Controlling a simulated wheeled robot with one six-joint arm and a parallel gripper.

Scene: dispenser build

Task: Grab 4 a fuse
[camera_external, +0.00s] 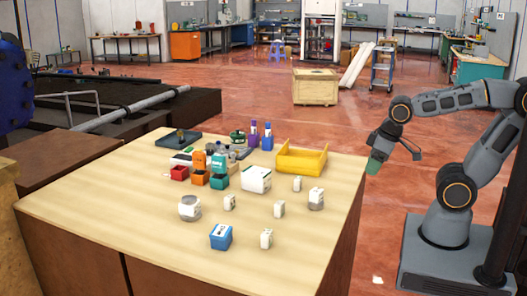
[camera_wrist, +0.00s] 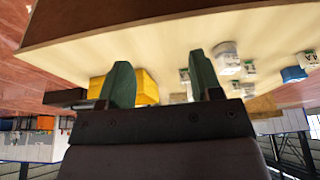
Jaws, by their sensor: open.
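Several small white blocks that look like fuses stand upright and apart on the wooden table (camera_external: 110,215). They include one at the back (camera_external: 297,184), one in the middle (camera_external: 279,209), one at left (camera_external: 229,202) and one at the front (camera_external: 266,239). The external view is too small to read their labels. In the wrist view, a white block at the right edge (camera_wrist: 307,58) bears a mark that looks like 4A. My gripper (camera_external: 377,160) hangs off the table's right edge, away from the blocks. In the wrist view its green fingers (camera_wrist: 162,82) are apart with nothing held.
A yellow bin (camera_external: 302,160) stands at the table's back right. A blue box (camera_external: 221,237) is at the front, and a larger white box (camera_external: 256,180) is mid-table. Red, orange and teal bins stand behind.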

